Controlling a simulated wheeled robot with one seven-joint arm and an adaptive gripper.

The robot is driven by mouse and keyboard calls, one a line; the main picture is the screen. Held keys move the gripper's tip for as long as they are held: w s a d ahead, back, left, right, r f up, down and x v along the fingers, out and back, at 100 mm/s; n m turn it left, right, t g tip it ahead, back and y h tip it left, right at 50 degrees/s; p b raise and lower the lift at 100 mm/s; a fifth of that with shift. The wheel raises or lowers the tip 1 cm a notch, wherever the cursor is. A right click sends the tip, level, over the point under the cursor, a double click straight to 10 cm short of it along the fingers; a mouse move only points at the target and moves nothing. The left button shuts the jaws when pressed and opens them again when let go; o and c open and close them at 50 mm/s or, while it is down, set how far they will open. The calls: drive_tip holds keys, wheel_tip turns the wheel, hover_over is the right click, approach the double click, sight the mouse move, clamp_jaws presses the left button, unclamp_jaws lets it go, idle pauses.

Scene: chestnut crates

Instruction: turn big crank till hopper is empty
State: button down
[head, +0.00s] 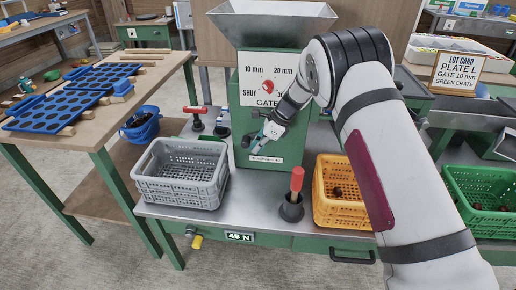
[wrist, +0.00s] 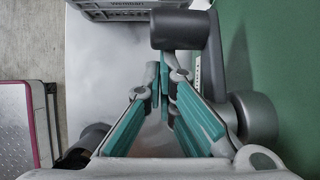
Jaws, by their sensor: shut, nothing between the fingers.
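The green machine (head: 285,157) stands on the metal bench with a grey hopper (head: 272,24) on top. The part of the hopper's inside that shows looks bare grey; its bottom is hidden. A white gate plate with a red knob (head: 267,86) is on its front. In the wrist view a dark grey crank, with a thick cylindrical handle (wrist: 180,30) and a round hub (wrist: 256,116), stands beside the green face. My gripper (head: 257,148) is in front of the machine, shut and empty. Its fingertips (wrist: 165,62) are just by the handle; I cannot tell whether they touch.
A grey crate (head: 182,193) stands left of the machine, a yellow crate (head: 328,208) right, and a green crate (head: 485,220) far right. A red-handled lever (head: 295,186) stands at the bench front. A lot card (head: 457,72) reads gate 10 mm, green crate.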

drive_tip(key=shift+a+r+y+b, duration=0.2)
drive_tip(key=shift+y+b, duration=0.55)
drive_tip(key=shift+y, duration=0.25)
drive_tip(key=shift+a+r+y+b, duration=0.2)
drive_tip(key=shift+r+y+b, duration=0.1)
drive_tip(key=shift+y+b, duration=0.8)
drive_tip(key=shift+a+r+y+b, duration=0.15)
drive_tip(key=shift+r+y+b, duration=0.15)
drive_tip(key=shift+y+b, duration=0.75)
drive_tip(key=shift+r, duration=0.1)
